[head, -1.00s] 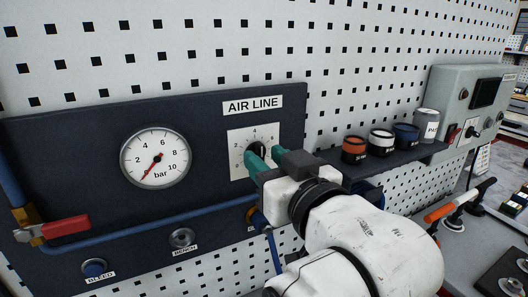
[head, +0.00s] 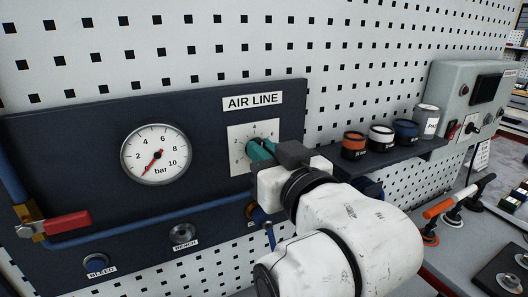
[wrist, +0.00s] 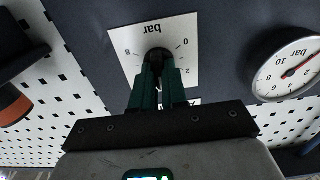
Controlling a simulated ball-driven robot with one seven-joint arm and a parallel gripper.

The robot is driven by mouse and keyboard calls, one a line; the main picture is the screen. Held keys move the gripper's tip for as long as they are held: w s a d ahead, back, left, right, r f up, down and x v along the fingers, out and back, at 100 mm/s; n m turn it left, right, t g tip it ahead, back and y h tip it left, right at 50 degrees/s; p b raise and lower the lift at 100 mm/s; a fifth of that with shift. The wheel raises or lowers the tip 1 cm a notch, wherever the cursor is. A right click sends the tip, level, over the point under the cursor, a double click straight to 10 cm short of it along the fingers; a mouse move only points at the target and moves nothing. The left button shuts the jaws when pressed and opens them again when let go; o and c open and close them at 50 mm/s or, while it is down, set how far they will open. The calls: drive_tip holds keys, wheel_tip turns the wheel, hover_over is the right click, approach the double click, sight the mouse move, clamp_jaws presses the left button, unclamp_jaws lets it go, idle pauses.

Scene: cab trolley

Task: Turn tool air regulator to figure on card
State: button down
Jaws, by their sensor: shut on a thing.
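The air regulator's black knob (wrist: 158,54) sits on a white dial plate (head: 237,138) under the AIR LINE label. My gripper (head: 262,150) is shut on the knob, its green fingers gripping both sides. The fingers hide most of the knob in the head view, and its pointer cannot be read. In the wrist view the dial plate (wrist: 185,40) appears upside down, with "bar" and some figures showing. The round pressure gauge (head: 156,154) is left of the plate; its red needle points to the lower left, below the 2. No figure on a card is readable.
A red-handled valve (head: 68,223) and blue pipe (head: 150,216) are on the dark panel (head: 60,150). A shelf (head: 405,152) with several small tins stands right of my arm. A grey control box (head: 455,100) is farther right, with a hanging white tag (head: 480,157).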

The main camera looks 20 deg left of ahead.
drive_tip(key=shift+m+p, duration=0.35)
drive_tip(key=shift+m, duration=0.05)
drive_tip(key=shift+w+d+m+p, duration=0.1)
drive_tip(key=shift+m+p, duration=1.55)
drive_tip(key=shift+m, duration=0.85)
drive_tip(key=c, duration=1.2)
unclamp_jaws()
drive_tip(key=shift+o, duration=0.2)
drive_tip(key=b+v, duration=0.2)
drive_tip(key=v, duration=0.8)
drive_tip(key=shift+s+d, duration=0.25)
drive_tip(key=shift+s, duration=0.05)
